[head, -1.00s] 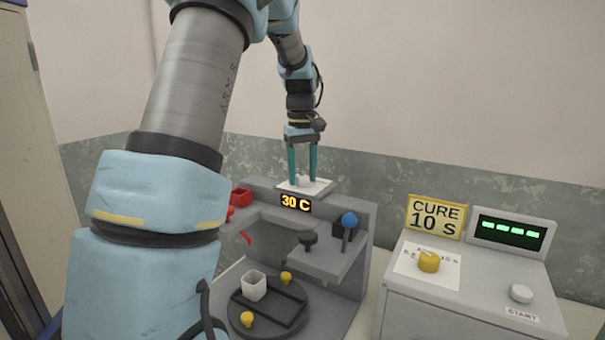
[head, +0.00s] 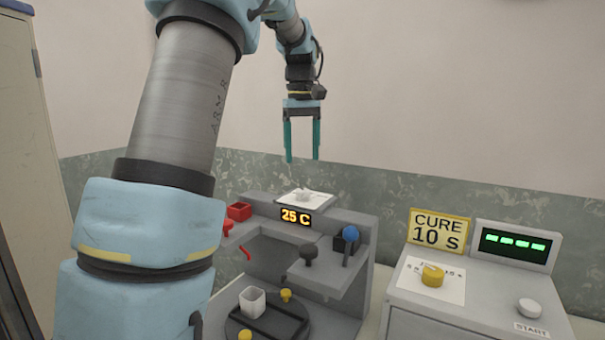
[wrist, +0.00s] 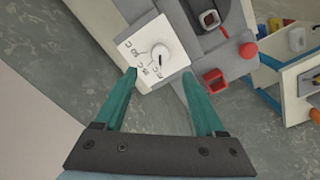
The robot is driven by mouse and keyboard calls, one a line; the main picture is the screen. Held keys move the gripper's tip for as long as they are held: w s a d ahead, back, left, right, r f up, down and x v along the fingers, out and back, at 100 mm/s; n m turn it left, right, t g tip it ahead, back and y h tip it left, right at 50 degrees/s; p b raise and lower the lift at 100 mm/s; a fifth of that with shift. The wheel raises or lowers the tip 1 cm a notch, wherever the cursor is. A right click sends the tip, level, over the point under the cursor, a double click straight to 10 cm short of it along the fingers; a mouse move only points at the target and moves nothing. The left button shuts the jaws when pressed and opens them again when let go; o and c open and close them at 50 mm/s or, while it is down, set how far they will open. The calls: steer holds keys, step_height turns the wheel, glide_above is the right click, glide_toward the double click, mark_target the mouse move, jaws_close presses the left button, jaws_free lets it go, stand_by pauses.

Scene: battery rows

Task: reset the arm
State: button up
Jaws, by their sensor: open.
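My gripper (head: 302,158) is open and empty, with two teal fingers pointing down. It hangs in the air above the grey machine (head: 340,270), clear of its top. Below it on the machine's top is a white dial plate (head: 312,203) with a white knob. In the wrist view my gripper (wrist: 165,75) shows with its fingers apart, and the white knob (wrist: 160,52) stands beyond them on its marked plate. Nothing is between the fingers. The machine's display (head: 296,217) reads 25 C.
A blue-knobbed lever (head: 350,234) and a red box (head: 239,211) are on the machine. At right is a cure box with a CURE 10 S sign (head: 439,228), yellow dial (head: 432,275) and START button (head: 530,308).

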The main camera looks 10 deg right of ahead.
steer(key=shift+r, duration=0.75)
